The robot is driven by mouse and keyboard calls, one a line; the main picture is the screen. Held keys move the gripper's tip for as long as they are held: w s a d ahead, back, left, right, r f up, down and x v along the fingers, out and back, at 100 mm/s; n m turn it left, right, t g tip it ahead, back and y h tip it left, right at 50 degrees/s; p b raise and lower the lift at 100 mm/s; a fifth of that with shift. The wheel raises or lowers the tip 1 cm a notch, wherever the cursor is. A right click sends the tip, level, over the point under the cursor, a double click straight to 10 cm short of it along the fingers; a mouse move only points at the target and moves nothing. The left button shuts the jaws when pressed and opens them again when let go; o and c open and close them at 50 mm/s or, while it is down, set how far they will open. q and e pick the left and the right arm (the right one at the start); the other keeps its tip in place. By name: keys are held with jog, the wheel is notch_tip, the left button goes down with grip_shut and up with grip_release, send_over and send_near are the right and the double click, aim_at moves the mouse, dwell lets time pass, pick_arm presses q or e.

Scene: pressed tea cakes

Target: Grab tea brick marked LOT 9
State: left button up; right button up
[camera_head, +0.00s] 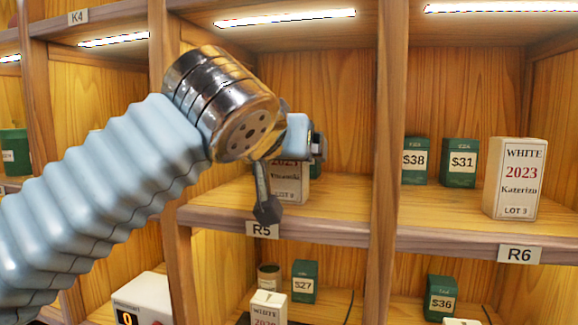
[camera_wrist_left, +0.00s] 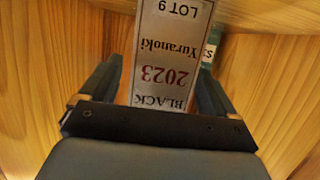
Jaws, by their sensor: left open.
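The tea brick marked LOT 9 (camera_wrist_left: 168,55) shows upside down in the left wrist view, its white label reading BLACK, 2023, Yuranoki. In the head view the same brick (camera_head: 290,188) stands on the R5 shelf, partly hidden by my left gripper (camera_head: 291,178). In the wrist view the open fingers of my left gripper (camera_wrist_left: 158,88) lie on either side of the brick, with a gap at least on the right. My right gripper is in neither view.
A WHITE 2023 LOT 3 brick (camera_head: 516,180) and green boxes priced $38 (camera_head: 414,162) and $31 (camera_head: 459,164) stand on the R6 shelf. A wooden divider (camera_head: 385,150) separates the bays. A green box (camera_wrist_left: 211,45) is close behind the LOT 9 brick.

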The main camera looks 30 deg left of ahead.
pick_arm(q)
jog(key=c, duration=1.2)
jog(key=shift+o, duration=0.2)
